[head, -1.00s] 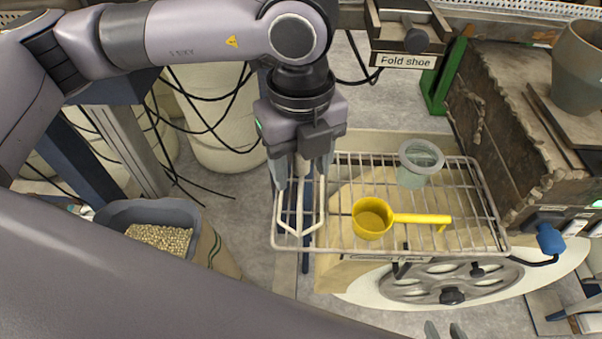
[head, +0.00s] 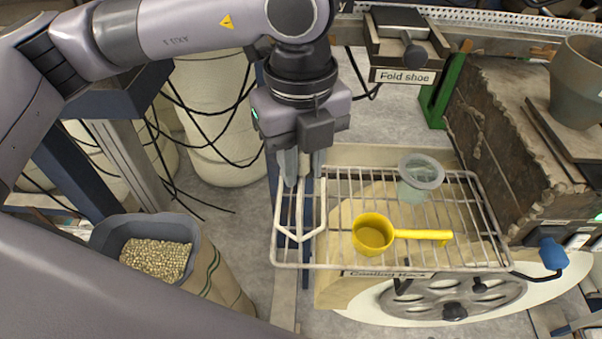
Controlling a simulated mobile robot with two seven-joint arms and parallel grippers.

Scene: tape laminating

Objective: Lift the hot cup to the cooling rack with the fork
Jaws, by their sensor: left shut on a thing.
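My left gripper (head: 300,170) is shut on the upper end of a pale, two-pronged fork (head: 300,232), which hangs down at the left end of the wire cooling rack (head: 340,262). I cannot tell whether the fork touches the rack. A grey-green flanged cup (head: 420,178) stands on the right back part of the rack, apart from the fork. A larger grey cup (head: 580,82) stands on the brick block at the far right. The frames do not show which cup is hot. My right gripper is not in view.
A yellow scoop (head: 375,234) lies on the rack, its handle pointing right. A brick block (head: 505,145) closes off the right side. A "Fold shoe" holder (head: 403,75) is at the back. A sack of pale beans (head: 158,258) stands at the left.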

